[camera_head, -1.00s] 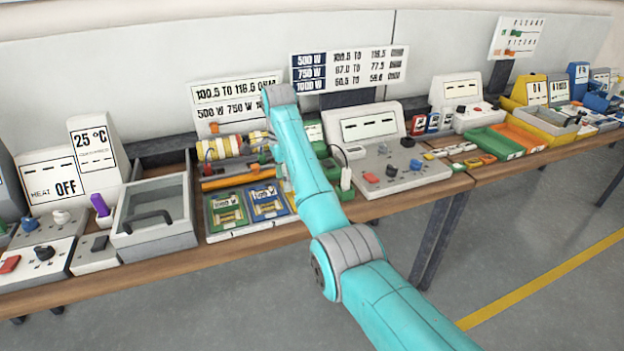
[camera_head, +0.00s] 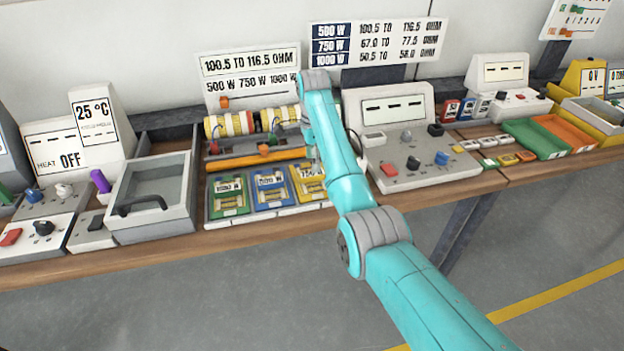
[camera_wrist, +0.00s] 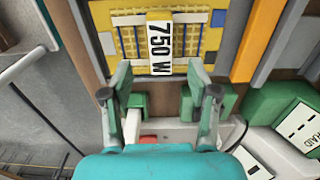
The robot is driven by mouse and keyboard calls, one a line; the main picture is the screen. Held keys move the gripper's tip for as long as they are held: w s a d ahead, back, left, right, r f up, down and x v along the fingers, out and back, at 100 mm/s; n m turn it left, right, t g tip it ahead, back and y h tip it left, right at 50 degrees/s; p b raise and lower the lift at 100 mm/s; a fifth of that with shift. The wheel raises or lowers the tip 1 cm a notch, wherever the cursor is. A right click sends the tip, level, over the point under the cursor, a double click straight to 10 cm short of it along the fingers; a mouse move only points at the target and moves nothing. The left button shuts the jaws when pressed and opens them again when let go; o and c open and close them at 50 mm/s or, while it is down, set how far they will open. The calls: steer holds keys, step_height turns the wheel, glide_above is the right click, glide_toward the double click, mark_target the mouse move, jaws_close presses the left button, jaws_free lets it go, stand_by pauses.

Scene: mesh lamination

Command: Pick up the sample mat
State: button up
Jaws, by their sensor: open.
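Three mats lie side by side in a tray (camera_head: 228,223) on the bench: a green one (camera_head: 228,208), a blue one (camera_head: 271,202) and a yellow one (camera_head: 307,190) labelled 750 W. Which is the sample mat is not marked clearly. In the wrist view the yellow mat (camera_wrist: 190,40) lies just beyond my fingertips, with its white label in line with the gap. My gripper (camera_wrist: 160,78) is open, with nothing held between its fingers. In the head view my arm hides part of the yellow mat's right side and most of the gripper.
A grey box with a handle (camera_head: 152,206) stands left of the tray. Rolls (camera_head: 230,124) and an orange bar (camera_head: 255,160) are behind it. A control panel (camera_head: 412,165) stands to the right. Green blocks (camera_wrist: 138,102) lie near the fingers in the wrist view.

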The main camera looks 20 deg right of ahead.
mark_target(311, 173)
steer(key=f, duration=0.5)
steer(key=shift+a, duration=0.25)
jaws_close()
